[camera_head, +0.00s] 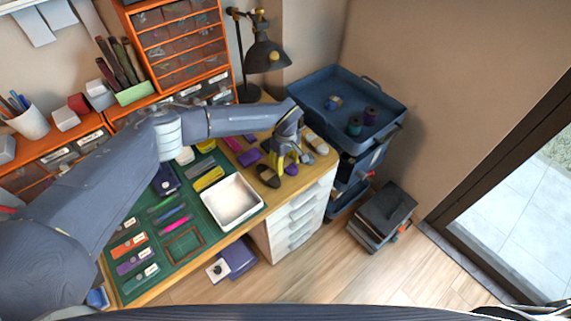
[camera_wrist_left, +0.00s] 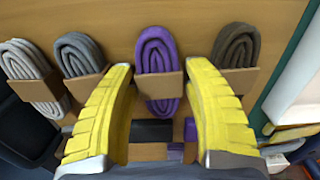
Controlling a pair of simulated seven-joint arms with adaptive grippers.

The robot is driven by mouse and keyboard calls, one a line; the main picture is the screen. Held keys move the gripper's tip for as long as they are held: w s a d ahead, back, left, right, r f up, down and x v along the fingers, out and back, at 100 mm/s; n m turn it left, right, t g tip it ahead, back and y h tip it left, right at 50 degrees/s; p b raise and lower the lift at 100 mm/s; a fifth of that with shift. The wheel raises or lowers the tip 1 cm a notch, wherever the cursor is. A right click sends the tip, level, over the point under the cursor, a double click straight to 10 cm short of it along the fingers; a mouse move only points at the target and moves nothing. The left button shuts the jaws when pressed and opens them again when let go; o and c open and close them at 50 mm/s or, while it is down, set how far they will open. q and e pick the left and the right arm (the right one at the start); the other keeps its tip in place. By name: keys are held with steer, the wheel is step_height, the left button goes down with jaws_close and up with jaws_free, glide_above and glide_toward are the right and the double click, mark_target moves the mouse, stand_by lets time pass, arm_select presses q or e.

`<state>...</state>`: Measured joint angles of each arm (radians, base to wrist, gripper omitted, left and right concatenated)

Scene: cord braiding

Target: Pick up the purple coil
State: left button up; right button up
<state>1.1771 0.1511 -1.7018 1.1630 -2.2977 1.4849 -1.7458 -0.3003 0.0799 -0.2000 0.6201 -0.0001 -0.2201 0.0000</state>
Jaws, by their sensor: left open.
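The purple coil (camera_wrist_left: 156,48) lies on the wooden tabletop in the left wrist view, an oval loop of cord with a tan band around its middle. My left gripper (camera_wrist_left: 161,68) is open, its yellow fingers on either side of the coil with visible gaps. I cannot tell how far above the table the fingertips are. In the head view, the left gripper (camera_head: 288,165) points down at the table's right end and largely hides what is under it. My right gripper is not in view.
A grey coil (camera_wrist_left: 80,54) and a pale coil (camera_wrist_left: 22,60) lie left of the purple one; a dark brown coil (camera_wrist_left: 238,46) lies right, near a finger. Small dark blocks (camera_wrist_left: 151,131) lie below it. A white tray (camera_head: 229,224) and a blue cart (camera_head: 385,98) flank the area.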

arm_select(q)
steer(key=shift+c, duration=0.5)
steer(key=c, duration=0.8)
